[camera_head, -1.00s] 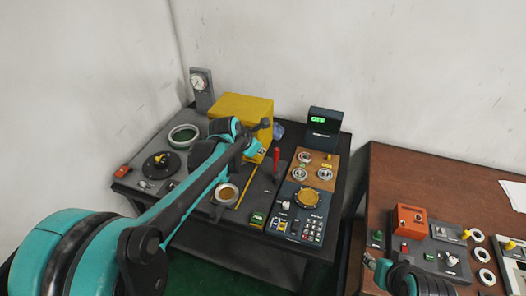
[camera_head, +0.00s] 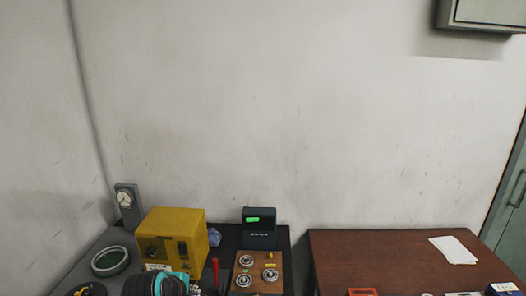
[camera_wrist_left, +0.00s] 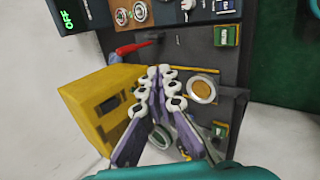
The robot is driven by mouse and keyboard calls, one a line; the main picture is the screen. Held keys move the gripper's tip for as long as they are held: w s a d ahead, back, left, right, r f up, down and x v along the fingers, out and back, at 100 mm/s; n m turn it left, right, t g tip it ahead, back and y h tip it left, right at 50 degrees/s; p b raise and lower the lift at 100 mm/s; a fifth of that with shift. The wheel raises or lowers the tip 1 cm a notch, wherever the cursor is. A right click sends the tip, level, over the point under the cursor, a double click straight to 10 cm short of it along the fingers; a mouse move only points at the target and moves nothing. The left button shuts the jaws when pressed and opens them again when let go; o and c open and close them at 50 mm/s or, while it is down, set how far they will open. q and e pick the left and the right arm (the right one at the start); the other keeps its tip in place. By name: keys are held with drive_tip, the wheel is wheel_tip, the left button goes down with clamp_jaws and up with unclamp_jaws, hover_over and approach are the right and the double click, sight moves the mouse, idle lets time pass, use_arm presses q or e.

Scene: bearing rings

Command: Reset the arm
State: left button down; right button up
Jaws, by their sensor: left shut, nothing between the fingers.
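My left gripper (camera_wrist_left: 160,75) shows in the left wrist view with its two fingers together and empty. It is above the dark bench, between the yellow box (camera_wrist_left: 92,112) and a pale ring with a brown centre (camera_wrist_left: 201,90). In the head view, only a teal and black part of my left arm shows at the bottom edge, in front of the yellow box (camera_head: 181,233). Several metal bearing rings lie on a wooden board (camera_head: 258,285). My right arm and gripper are outside the head view.
A black box with a green display (camera_head: 259,232) and a grey dial gauge stand (camera_head: 127,203) are at the back of the bench. A red-handled tool (camera_wrist_left: 135,47) lies near the yellow box. A brown table (camera_head: 370,258) with papers (camera_head: 453,250) is at right.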

use_arm(q)
drive_tip(key=s+f+m, duration=0.2)
drive_tip(key=s+m, duration=0.5)
drive_tip(key=m, duration=0.2)
drive_tip(key=s+d+f+m+y, duration=0.1)
drive_tip(key=s+f+m, duration=0.1)
drive_tip(key=s+m, duration=0.5)
drive_tip(key=shift+s+f+m, duration=0.4)
drive_tip(key=shift+m, duration=0.6)
